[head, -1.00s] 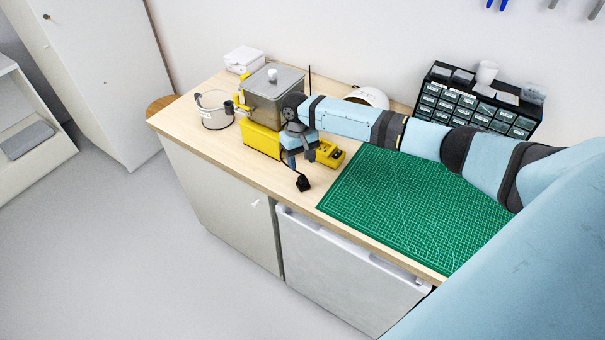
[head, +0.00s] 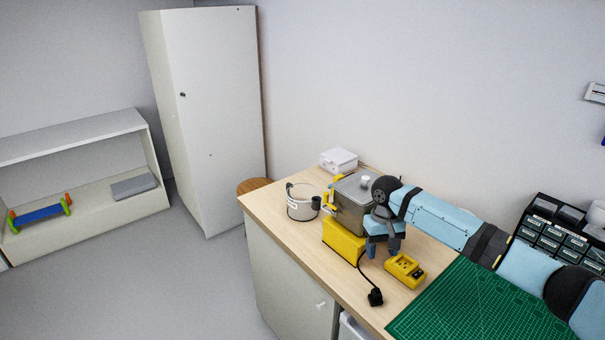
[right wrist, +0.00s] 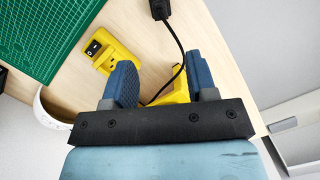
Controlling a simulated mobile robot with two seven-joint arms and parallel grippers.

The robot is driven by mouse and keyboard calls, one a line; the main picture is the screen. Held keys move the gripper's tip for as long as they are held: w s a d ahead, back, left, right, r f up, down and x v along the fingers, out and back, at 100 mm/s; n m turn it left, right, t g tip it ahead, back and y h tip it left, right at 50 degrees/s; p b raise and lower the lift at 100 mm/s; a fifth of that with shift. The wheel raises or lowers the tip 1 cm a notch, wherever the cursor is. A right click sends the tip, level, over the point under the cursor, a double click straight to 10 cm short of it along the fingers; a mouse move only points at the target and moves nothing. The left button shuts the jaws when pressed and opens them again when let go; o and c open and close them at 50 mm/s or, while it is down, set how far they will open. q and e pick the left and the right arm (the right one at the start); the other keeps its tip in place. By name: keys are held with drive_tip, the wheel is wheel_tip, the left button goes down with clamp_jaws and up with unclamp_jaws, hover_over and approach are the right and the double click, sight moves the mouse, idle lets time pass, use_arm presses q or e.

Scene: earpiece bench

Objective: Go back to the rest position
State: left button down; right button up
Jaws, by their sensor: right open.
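Part of the yellow base and a black cable (right wrist: 178,62) show beyond and between the fingers. My left gripper is not in the head view. The right arm reaches in from the right over the green mat.
The workbench (head: 289,243) holds a strainer-like pot (head: 301,204), a white box (head: 338,161), a yellow switch box (head: 405,270), a black plug (head: 375,297), a green cutting mat (head: 480,305) and a drawer organizer (head: 550,240). A cabinet (head: 215,120) and low shelf (head: 90,180) stand left.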

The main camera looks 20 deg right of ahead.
drive_tip(key=s+a+f+n+t+y, duration=0.25)
drive_tip(key=s+a+f, duration=0.35)
drive_tip(key=a+f, duration=0.3)
drive_tip(key=s+a+f+n+t+y, duration=0.1)
drive_tip(key=s+a+f+t, duration=0.2)
drive_tip(key=s+a+f, duration=0.4)
drive_tip(key=s+n+t, duration=0.1)
drive_tip(key=s+t, duration=0.6)
drive_tip(key=s, duration=0.9)
drive_tip(key=shift+s+a+f+h, duration=0.4)
drive_tip(key=shift+f+h, duration=0.05)
drive_tip(key=shift+t, duration=0.25)
